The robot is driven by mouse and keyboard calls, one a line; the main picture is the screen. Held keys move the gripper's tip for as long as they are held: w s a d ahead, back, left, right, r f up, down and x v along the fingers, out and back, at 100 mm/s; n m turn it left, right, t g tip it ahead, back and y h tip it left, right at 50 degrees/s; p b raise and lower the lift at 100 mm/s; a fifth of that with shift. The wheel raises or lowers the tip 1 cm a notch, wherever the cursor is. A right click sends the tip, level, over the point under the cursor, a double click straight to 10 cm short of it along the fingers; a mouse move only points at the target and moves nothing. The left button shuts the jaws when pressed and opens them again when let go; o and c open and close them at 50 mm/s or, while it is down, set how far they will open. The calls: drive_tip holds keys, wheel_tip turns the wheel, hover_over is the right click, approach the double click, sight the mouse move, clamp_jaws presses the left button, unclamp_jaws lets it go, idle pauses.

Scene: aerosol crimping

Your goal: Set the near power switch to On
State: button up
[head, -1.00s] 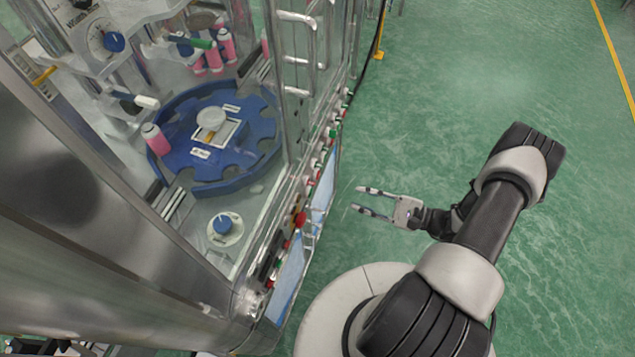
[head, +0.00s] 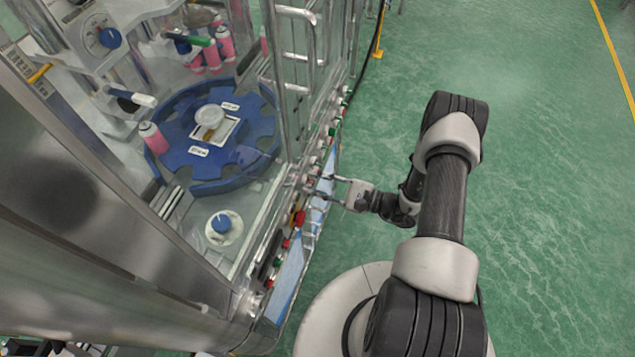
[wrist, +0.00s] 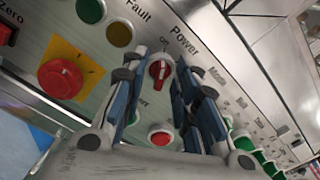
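The power switch (wrist: 160,70) is a red rotary knob with a pale pointer mark, under the label "Power" on the grey panel in the wrist view. Its pointer leans up toward small lettering just above it, too small to read surely. My gripper (wrist: 158,62) is open, with one finger on each side of the knob. I cannot tell whether either finger touches it. In the head view my gripper (head: 321,187) reaches left to the machine's front panel, and its fingertips are at the row of controls. The switch is too small to make out there.
A red emergency-stop button (wrist: 61,78) on a yellow plate is left of the switch. A red button (wrist: 160,135) is below it, and green buttons (wrist: 245,150) are to the right. The glass enclosure with a blue turntable (head: 190,180) stands behind the panel. Green floor is clear at right.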

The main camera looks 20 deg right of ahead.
drive_tip(key=shift+c, duration=0.3)
clamp_jaws()
drive_tip(key=shift+m, duration=0.4)
drive_tip(key=m+b, duration=0.2)
drive_tip(key=m, duration=0.9)
drive_tip(key=shift+b, duration=0.35)
idle(0.4)
drive_tip(key=shift+o, duration=0.3)
unclamp_jaws()
